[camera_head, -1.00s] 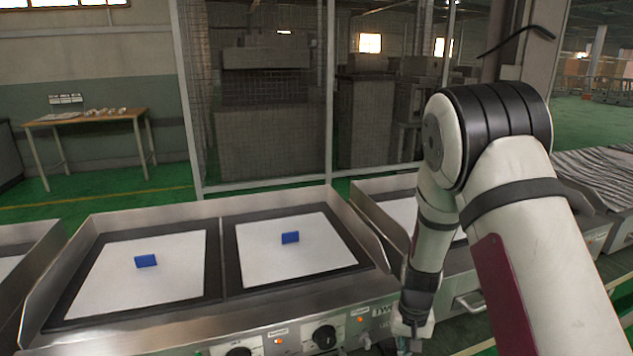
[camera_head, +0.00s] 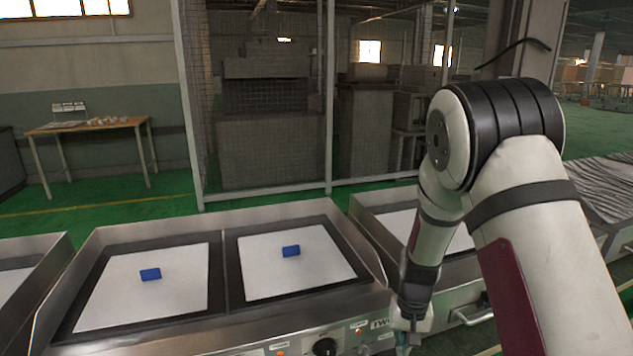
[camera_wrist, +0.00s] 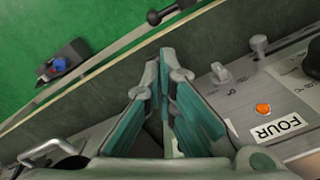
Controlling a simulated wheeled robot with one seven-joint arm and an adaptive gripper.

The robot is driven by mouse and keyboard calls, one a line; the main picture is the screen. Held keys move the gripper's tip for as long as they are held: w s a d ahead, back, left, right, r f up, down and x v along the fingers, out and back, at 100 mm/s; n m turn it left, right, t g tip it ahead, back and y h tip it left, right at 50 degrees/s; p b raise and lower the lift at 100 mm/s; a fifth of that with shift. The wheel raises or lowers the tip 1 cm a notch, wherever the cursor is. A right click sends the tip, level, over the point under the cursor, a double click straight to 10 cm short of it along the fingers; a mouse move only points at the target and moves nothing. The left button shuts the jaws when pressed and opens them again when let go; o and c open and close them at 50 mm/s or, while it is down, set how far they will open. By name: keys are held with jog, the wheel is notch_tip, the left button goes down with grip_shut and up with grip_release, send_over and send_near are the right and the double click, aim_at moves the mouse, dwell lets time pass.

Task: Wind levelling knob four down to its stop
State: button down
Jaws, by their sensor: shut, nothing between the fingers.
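In the wrist view my gripper (camera_wrist: 165,75) has its two green-padded fingers together, with nothing between them. It points along the front of a metal heating unit. A white label reading FOUR (camera_wrist: 280,128) and an orange lamp (camera_wrist: 263,109) are on the panel right of the fingers. A small grey knob (camera_wrist: 259,43) and a small metal toggle-like part (camera_wrist: 221,72) are above the label. A dark ball-ended part (camera_wrist: 153,17) is near the top. I cannot tell which part is levelling knob four. In the head view my gripper (camera_head: 406,346) is cut by the bottom edge.
A metal handle (camera_wrist: 45,148) is at lower left in the wrist view. Green floor (camera_wrist: 35,50) lies beyond the unit's front.

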jog(key=shift+a+f+b, duration=0.35)
jog(key=shift+f+b, duration=0.7)
jog(key=shift+b, duration=0.7)
jog(key=shift+a+f+b, duration=0.4)
jog(key=shift+f+b, duration=0.6)
jog(key=shift+b, duration=0.8)
jog(key=shift+a+f+b, duration=0.35)
jog(key=shift+f+b, duration=0.7)
jog(key=shift+b, duration=0.7)
jog(key=shift+w+d, duration=0.3)
jog(key=shift+w, duration=0.25)
jog(key=shift+s+d+p, duration=0.1)
jog(key=shift+d+p, duration=0.45)
jog(key=shift+d, duration=0.15)
jog(key=shift+s, duration=0.1)
jog(key=shift+s, duration=0.35)
notch_tip(320, 180, up, 6)
jog(key=p, duration=0.4)
jog(key=shift+p, duration=0.3)
